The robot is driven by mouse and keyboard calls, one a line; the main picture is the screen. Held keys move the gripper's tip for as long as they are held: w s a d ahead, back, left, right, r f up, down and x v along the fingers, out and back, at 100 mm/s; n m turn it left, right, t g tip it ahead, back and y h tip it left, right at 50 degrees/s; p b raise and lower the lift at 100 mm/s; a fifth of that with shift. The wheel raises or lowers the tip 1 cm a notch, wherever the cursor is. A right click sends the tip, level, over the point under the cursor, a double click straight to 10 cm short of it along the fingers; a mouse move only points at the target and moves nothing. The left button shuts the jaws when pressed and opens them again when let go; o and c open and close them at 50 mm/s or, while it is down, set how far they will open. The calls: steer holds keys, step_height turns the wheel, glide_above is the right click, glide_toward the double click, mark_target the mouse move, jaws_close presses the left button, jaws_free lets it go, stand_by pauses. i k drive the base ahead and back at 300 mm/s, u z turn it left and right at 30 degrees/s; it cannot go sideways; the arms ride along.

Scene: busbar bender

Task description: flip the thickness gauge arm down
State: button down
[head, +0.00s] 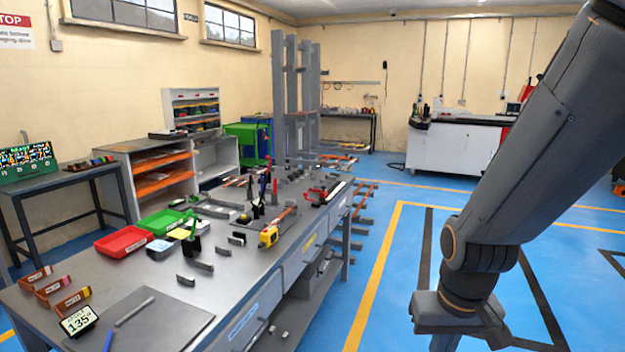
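I cannot pick out the thickness gauge or its flip arm with certainty in the head view. The grey workbench (235,288) carries many small tools and fixtures, most too small to tell apart. A dark upright tool with green parts (191,240) stands near the bench's middle, and a red-and-black tool (322,194) lies toward its far end. Neither is clearly the gauge. My arm comes down at the right of the picture, over the blue floor and apart from the bench. My gripper's fingers do not show.
On the bench are a red tray (123,242), a green tray (160,223), a yellow tape measure (268,236) and a display reading 135° (79,320). Several small grey brackets stand along its middle. The blue floor (385,290) between bench and arm is clear.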

mark_target(260, 181)
steer(key=z, duration=0.15)
steer(key=k, duration=0.35)
steer(key=z, duration=0.25)
steer(key=i, duration=2.4)
steer(key=u, duration=1.7)
steer(key=i, duration=0.95)
steer(key=u, duration=0.95)
